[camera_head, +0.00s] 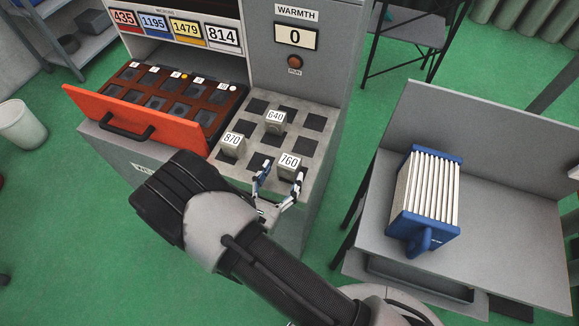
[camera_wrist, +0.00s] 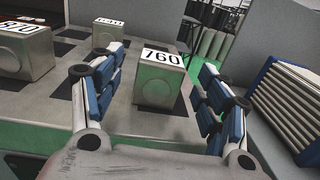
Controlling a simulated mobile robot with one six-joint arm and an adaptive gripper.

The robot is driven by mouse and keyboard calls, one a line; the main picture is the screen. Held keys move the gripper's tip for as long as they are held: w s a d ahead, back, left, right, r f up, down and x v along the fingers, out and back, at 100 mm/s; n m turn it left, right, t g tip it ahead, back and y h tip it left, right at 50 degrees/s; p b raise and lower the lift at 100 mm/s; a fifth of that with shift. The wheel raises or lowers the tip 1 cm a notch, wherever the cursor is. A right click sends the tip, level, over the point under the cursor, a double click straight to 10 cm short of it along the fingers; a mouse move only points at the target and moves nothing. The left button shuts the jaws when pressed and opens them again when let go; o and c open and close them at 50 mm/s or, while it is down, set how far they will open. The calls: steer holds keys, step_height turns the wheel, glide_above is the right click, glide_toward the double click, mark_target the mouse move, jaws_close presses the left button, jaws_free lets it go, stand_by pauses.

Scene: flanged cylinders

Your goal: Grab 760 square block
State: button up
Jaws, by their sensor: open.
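The 760 block (camera_head: 288,168) is a small grey metal block with a white label on top. It stands on the checkered top of the machine, near its front right corner. In the wrist view the 760 block (camera_wrist: 162,80) stands upright between and a little beyond my open fingers. My gripper (camera_head: 279,187) is open and empty, with one finger on each side of the block's near side. In the wrist view my gripper (camera_wrist: 165,88) shows a gap on both sides of the block, so the fingers do not appear to touch it.
The 870 block (camera_head: 232,146) and the 640 block (camera_head: 275,121) stand on the same checkered top (camera_head: 315,122). An open orange drawer (camera_head: 135,118) lies to the left. A blue rack with white plates (camera_head: 428,195) stands on a grey bench at right.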

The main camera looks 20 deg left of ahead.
mark_target(285, 170)
steer(key=w, duration=0.1)
steer(key=w+b, duration=0.1)
steer(key=w, duration=0.1)
steer(key=w+d, duration=0.1)
steer(key=w, duration=0.1)
steer(key=shift+w, duration=0.1)
steer(key=shift+a+r, duration=0.1)
jaws_close()
stand_by(0.7)
steer(key=shift+r, duration=0.1)
step_height(285, 170, up, 20)
steer(key=p, duration=0.5)
steer(key=shift+p, duration=0.35)
